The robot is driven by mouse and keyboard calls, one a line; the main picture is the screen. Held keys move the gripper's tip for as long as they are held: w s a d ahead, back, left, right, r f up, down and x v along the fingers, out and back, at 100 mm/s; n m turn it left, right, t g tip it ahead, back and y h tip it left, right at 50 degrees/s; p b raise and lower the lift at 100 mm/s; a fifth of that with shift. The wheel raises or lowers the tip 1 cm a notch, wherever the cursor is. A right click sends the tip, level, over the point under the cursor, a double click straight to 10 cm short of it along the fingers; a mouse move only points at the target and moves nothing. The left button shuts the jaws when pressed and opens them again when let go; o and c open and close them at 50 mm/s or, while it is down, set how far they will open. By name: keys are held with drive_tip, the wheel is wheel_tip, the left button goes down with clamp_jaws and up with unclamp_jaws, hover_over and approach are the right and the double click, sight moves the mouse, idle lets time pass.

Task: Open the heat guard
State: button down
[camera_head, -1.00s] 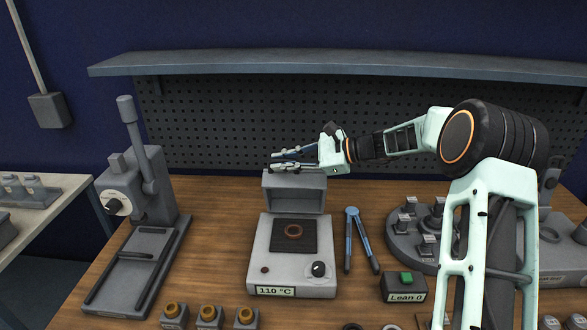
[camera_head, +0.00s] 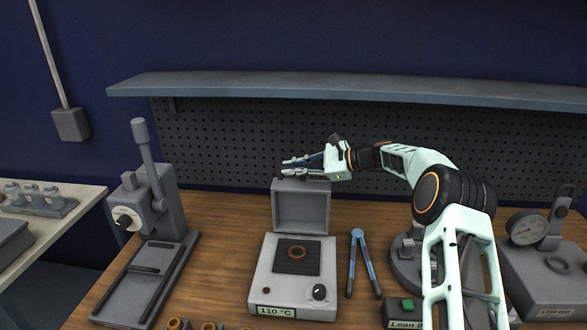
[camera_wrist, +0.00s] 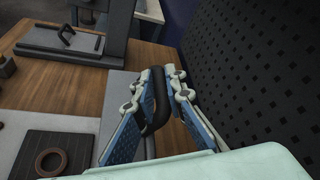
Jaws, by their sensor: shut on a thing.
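The heat guard (camera_head: 301,207) is a grey, box-like cover standing upright at the back of the hot plate unit (camera_head: 294,279). The unit's dark plate, with a copper-coloured ring (camera_head: 296,252) on it, lies uncovered in front. My gripper (camera_head: 298,167) is at the guard's top edge. In the wrist view my gripper (camera_wrist: 150,100) has its blue-padded fingers closed around a dark curved handle (camera_wrist: 158,103). The ring also shows in the wrist view (camera_wrist: 51,161). Part of the guard is hidden behind the fingers there.
Blue-handled tongs (camera_head: 361,262) lie right of the unit. A lever press (camera_head: 152,205) stands at left. A green-buttoned box (camera_head: 405,308) and a gauge device (camera_head: 540,255) are at right. The pegboard (camera_head: 240,140) and shelf (camera_head: 340,90) are close behind my gripper.

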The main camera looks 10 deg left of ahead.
drive_tip(key=shift+s+a+f, duration=0.15)
drive_tip(key=shift+a+f, duration=0.15)
drive_tip(key=shift+a, duration=0.2)
drive_tip(key=c, duration=2.1)
unclamp_jaws()
drive_tip(key=shift+a, duration=0.15)
drive_tip(key=shift+o, duration=0.7)
drive_tip(key=shift+a, duration=0.15)
drive_tip(key=shift+w+d, duration=0.2)
drive_tip(key=shift+d+r, duration=0.25)
drive_tip(key=shift+d, duration=0.3)
drive_tip(key=v, duration=1.1)
drive_tip(key=shift+a, duration=0.1)
